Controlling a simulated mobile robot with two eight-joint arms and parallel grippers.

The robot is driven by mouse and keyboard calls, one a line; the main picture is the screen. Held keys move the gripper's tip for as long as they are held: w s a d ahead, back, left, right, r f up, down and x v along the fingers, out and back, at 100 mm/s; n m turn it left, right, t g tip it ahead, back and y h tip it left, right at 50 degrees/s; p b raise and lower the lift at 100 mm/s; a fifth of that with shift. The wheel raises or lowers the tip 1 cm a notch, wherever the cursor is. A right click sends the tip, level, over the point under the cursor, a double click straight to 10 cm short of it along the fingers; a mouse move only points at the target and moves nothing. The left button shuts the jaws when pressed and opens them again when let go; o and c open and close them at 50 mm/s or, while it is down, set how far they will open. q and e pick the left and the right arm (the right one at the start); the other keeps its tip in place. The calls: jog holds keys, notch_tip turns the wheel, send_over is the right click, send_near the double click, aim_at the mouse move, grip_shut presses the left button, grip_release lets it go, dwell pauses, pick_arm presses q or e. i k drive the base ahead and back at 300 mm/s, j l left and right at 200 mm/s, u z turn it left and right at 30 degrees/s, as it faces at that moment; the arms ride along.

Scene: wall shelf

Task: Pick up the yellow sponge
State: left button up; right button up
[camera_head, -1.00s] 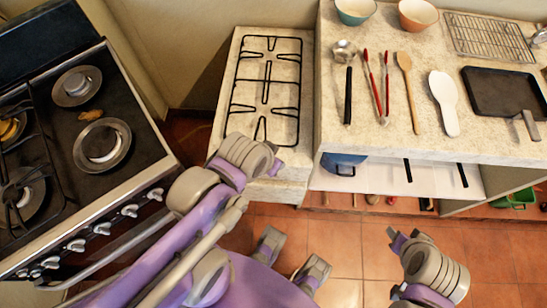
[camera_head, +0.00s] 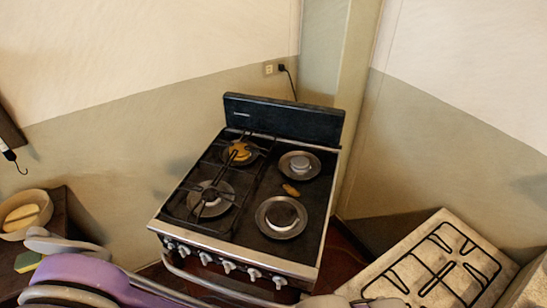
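A small sponge-like block (camera_head: 28,262), yellow with a green side, lies on a dark surface at the far left, partly behind my purple and grey left arm. It looks like the yellow sponge, but it is small and near the frame edge. Neither of my gripper's fingertips shows in this view. Only arm links of mine show along the bottom and lower left.
A tan bowl (camera_head: 38,230) with a yellowish item in it stands beside the block on the dark surface (camera_head: 62,212). A black stove (camera_head: 255,205) stands in the middle. A stone counter with a black grate (camera_head: 445,270) is at lower right.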

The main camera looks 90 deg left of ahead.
aim_at(30, 260)
jog(key=k+j+u, duration=0.1)
jog(key=u, duration=4.85)
jog(key=i+j, duration=0.05)
